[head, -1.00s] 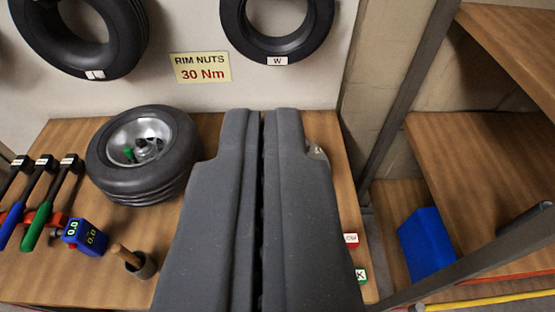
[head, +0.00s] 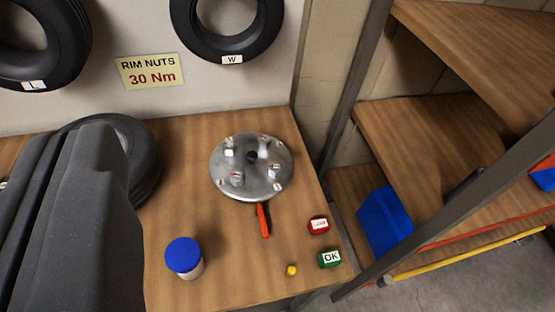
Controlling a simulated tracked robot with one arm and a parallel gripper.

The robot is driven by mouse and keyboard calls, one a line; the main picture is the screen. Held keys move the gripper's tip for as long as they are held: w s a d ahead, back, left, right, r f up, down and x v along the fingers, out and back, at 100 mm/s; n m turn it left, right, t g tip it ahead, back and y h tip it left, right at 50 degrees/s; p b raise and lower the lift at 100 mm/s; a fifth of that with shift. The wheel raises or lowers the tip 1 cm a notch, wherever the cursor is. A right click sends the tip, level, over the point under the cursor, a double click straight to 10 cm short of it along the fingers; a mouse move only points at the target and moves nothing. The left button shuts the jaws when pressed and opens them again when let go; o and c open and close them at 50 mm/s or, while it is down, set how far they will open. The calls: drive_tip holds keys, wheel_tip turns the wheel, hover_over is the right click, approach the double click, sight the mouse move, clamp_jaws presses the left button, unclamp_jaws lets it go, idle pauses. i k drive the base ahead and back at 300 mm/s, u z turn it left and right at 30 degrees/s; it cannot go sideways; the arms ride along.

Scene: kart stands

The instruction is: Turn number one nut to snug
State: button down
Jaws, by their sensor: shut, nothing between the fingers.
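A round metal rim disc (head: 253,185) lies on the wooden bench at centre. Several nuts or studs with small white tags stand around its dark centre hole. The tag numbers are too small to read, so I cannot tell which nut is number one. A red-handled tool or lever (head: 263,221) sticks out from under the disc's front edge. My gripper (head: 80,135) is shut and empty at the left, well apart from the disc. It hides part of the tyre (head: 143,150) behind it.
A blue-lidded pot (head: 184,256), a yellow bit (head: 292,270), a red block (head: 318,226) and a green OK block (head: 330,259) stand on the front of the bench. A sign (head: 150,71) reads RIM NUTS 30 Nm. A post and shelves (head: 440,130) bound the right.

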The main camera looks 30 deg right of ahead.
sight(275, 170)
drive_tip(key=z, duration=0.05)
drive_tip(key=k, duration=1.6)
drive_tip(key=z, duration=0.2)
drive_tip(key=i, duration=1)
